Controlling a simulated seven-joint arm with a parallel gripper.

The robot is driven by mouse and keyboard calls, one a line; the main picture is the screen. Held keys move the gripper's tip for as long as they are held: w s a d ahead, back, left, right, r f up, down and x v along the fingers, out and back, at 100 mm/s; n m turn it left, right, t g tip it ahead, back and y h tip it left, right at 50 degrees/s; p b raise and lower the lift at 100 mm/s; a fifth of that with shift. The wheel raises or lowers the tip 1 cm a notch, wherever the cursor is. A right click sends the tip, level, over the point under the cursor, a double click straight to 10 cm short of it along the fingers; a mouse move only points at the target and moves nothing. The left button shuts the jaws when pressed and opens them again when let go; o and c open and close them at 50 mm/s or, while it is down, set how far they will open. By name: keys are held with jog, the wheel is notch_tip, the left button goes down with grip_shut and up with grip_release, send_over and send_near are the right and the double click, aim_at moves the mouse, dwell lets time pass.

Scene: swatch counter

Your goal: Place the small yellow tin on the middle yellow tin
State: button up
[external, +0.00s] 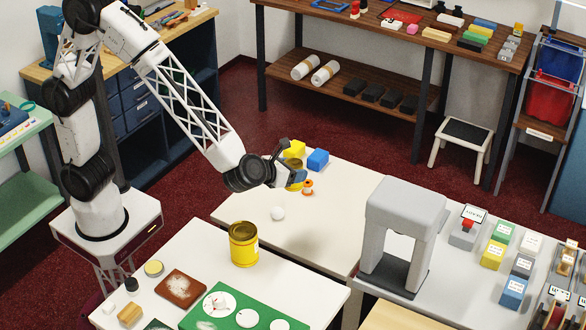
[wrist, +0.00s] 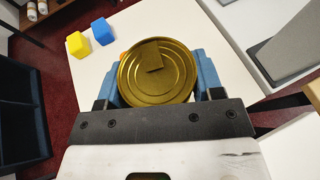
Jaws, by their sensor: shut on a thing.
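My gripper (external: 292,176) is shut on a yellow tin, which I take to be the small yellow tin (wrist: 157,73), and holds it over the far white table. Its round gold lid faces the wrist camera between the blue fingers; a small rectangular patch lies across the lid. In the external view the tin is partly hidden by my gripper. A larger yellow tin (external: 243,246) stands upright on the near white table, to the left of and nearer the camera than my gripper. I cannot tell whether it is one tin or a stack. The held tin is apart from it.
A yellow block (external: 295,148) and a blue block (external: 318,159) lie behind my gripper. A grey arch (external: 402,225) stands to the right. A green board (external: 243,310) lies in front of the larger tin.

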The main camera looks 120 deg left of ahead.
jog(key=s+d+r+m+t+h, duration=0.1)
jog(key=s+d+r+m+t, duration=0.1)
jog(key=s+d, duration=1.7)
jog(key=shift+s+d+r, duration=0.15)
jog(key=shift+s+d, duration=0.15)
jog(key=shift+d, duration=1.2)
jog(key=shift+w, duration=0.15)
send_over(243, 230)
jog(key=shift+d+f, duration=0.1)
jog(key=shift+f, duration=0.65)
jog(key=shift+f, duration=1.75)
jog(key=shift+f, duration=0.2)
